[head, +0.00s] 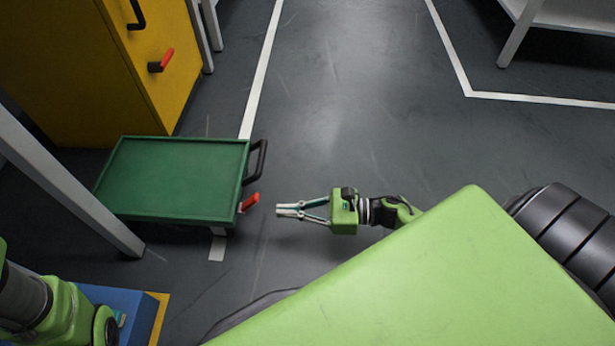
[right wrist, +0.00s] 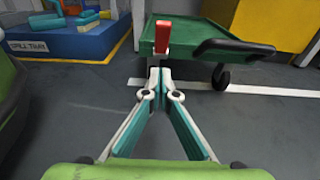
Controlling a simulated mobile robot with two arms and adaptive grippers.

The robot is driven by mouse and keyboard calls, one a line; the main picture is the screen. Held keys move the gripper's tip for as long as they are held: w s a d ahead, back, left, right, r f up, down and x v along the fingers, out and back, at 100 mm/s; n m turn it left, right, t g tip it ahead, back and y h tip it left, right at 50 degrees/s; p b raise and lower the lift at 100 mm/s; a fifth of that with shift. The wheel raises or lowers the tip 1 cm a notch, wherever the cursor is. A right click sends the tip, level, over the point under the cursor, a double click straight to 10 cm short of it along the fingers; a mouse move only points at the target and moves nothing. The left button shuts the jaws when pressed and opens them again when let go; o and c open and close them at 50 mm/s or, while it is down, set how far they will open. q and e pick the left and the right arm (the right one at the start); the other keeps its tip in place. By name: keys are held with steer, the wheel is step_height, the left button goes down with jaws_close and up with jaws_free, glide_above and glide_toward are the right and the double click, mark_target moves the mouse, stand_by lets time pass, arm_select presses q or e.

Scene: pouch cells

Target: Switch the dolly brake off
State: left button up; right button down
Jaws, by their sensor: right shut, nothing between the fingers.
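The green dolly (head: 175,180) stands on the floor at the left in the head view, with a black push handle (head: 257,160) on its right end. A red brake lever (head: 249,202) sticks out from the dolly's near right corner. In the right wrist view the red lever (right wrist: 162,36) stands upright, straight ahead of the fingers. My right gripper (head: 278,210) is shut and empty, pointing left at the lever with a small gap between them. It also shows in the right wrist view (right wrist: 158,75). My left gripper is not visible; only part of my left arm shows at the lower left.
A yellow cabinet (head: 110,75) with a red-handled lever (head: 161,62) stands behind the dolly. A white table leg (head: 70,185) crosses the dolly's left side. A blue spill tray (right wrist: 70,42) lies at the left in the wrist view. The floor right of the dolly is clear.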

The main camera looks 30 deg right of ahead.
mark_target(249, 204)
steer(key=w+a+r, duration=0.1)
steer(key=w+a+r+b, duration=0.1)
steer(key=a, duration=0.1)
steer(key=shift+w+a+r, duration=0.15)
steer(key=shift+r, duration=0.15)
steer(key=p, duration=0.2)
steer(key=a+r+h+p, duration=0.1)
steer(key=p, duration=0.1)
steer(key=shift+w+r+g+p, duration=0.2)
steer(key=shift+w+g+p, duration=0.1)
steer(key=shift+g+p, duration=0.1)
steer(key=shift+f, duration=0.1)
